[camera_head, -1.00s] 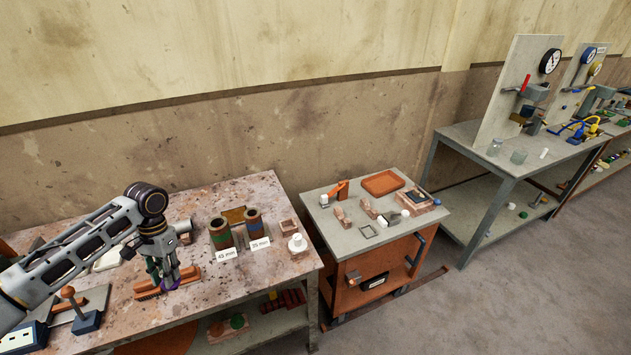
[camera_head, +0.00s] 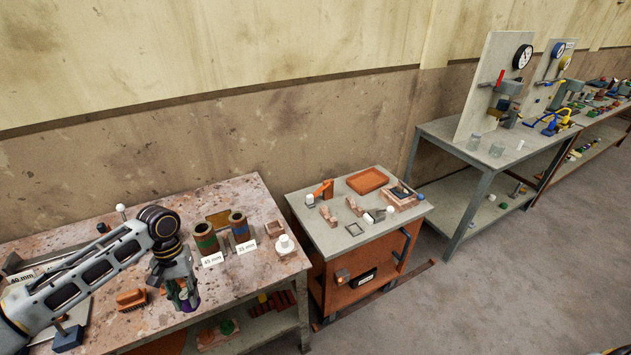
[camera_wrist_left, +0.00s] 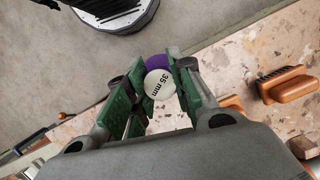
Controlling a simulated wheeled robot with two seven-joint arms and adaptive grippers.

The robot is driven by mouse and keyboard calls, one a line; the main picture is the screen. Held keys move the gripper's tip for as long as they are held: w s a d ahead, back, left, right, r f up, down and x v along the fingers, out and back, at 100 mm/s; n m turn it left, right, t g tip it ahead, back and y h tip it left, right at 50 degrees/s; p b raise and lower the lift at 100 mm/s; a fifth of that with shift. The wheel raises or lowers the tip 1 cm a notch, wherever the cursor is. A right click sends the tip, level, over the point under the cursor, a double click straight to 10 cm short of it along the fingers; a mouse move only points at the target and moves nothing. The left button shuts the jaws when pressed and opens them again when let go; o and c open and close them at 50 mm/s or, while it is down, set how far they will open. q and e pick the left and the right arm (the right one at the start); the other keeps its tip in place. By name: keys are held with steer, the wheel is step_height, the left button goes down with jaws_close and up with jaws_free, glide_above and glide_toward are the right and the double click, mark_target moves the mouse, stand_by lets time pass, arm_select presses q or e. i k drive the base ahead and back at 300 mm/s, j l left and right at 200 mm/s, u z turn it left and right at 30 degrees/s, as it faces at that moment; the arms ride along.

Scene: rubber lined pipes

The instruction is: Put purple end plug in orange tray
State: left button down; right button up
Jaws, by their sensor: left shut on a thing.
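The purple end plug (camera_head: 188,304) shows as a purple edge below my left gripper in the head view. In the left wrist view the plug has a purple rim and a white round face marked "35 mm" (camera_wrist_left: 160,85). My left gripper (camera_head: 183,294) is shut on the plug, near the front edge of the stained bench. Its green finger pads flank the plug in the left wrist view (camera_wrist_left: 155,98). The orange tray (camera_head: 368,181) lies at the back of the grey-topped cart, to the right of the bench, and looks empty. My right gripper is not in view.
An orange brush (camera_head: 131,299) lies left of my gripper. The cart (camera_head: 330,237) carries several small blocks and white plugs in front of the tray. A gap separates cart and bench.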

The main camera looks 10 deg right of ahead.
mark_target(361, 187)
steer(key=i+l+z, duration=0.1)
steer(key=l+z, duration=0.35)
steer(key=i+l+z, duration=0.15)
steer(key=z, duration=0.25)
steer(key=i+l+z, duration=0.25)
steer(key=z, duration=0.2)
steer(key=i+l+z, duration=0.2)
steer(key=z, duration=0.2)
steer(key=i+u, duration=0.2)
steer(key=u, duration=0.15)
steer(key=i+l+u, duration=0.1)
steer(key=u, duration=0.2)
steer(key=i+u, duration=0.2)
steer(key=i+j+z, duration=0.2)
steer(key=i+j, duration=0.05)
steer(key=i, duration=0.1)
